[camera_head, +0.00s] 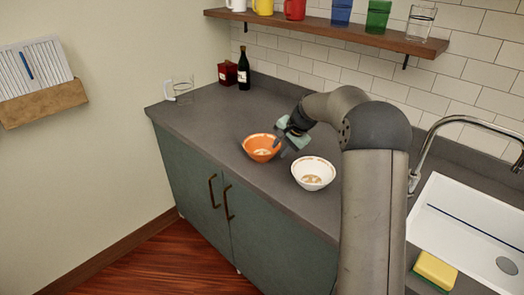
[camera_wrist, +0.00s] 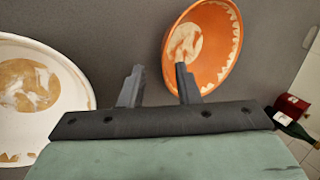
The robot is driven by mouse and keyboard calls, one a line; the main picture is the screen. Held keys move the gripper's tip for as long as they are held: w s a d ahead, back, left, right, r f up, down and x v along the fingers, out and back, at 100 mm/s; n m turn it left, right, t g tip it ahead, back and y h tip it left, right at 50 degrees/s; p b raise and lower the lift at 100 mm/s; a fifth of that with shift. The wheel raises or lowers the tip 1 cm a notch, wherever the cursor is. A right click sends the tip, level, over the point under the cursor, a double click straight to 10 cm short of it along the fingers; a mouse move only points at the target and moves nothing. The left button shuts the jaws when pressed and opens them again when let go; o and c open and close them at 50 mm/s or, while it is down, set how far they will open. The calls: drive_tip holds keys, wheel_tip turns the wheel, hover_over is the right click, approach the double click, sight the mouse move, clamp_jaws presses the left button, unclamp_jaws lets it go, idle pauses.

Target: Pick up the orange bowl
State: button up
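The orange bowl (camera_head: 258,153) sits upright on the grey counter, with pale patches inside and along the rim. In the wrist view it (camera_wrist: 215,65) is at the upper right. My gripper (camera_head: 281,147) is over the bowl's right side in the head view, near its rim. In the wrist view my gripper (camera_wrist: 160,72) is open, with a gap between its fingers. One finger overlaps the bowl's inside and the other is over bare counter, so the near rim lies between them in the picture. I cannot tell the finger height or any contact.
A white bowl (camera_head: 313,175) stands just right of the orange bowl; it fills the left of the wrist view (camera_wrist: 45,110). A bottle (camera_head: 244,72), a red box (camera_head: 228,74) and a clear mug (camera_head: 183,88) stand farther back. The counter's left part (camera_head: 205,113) is free.

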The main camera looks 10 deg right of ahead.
sight(275, 153)
drive_tip(key=x, duration=0.2)
drive_tip(key=p+x, duration=0.1)
drive_tip(key=x, duration=0.2)
drive_tip(key=shift+w+r, duration=0.1)
drive_tip(key=shift+w, duration=0.3)
clamp_jaws()
drive_tip(key=shift+r, duration=0.15)
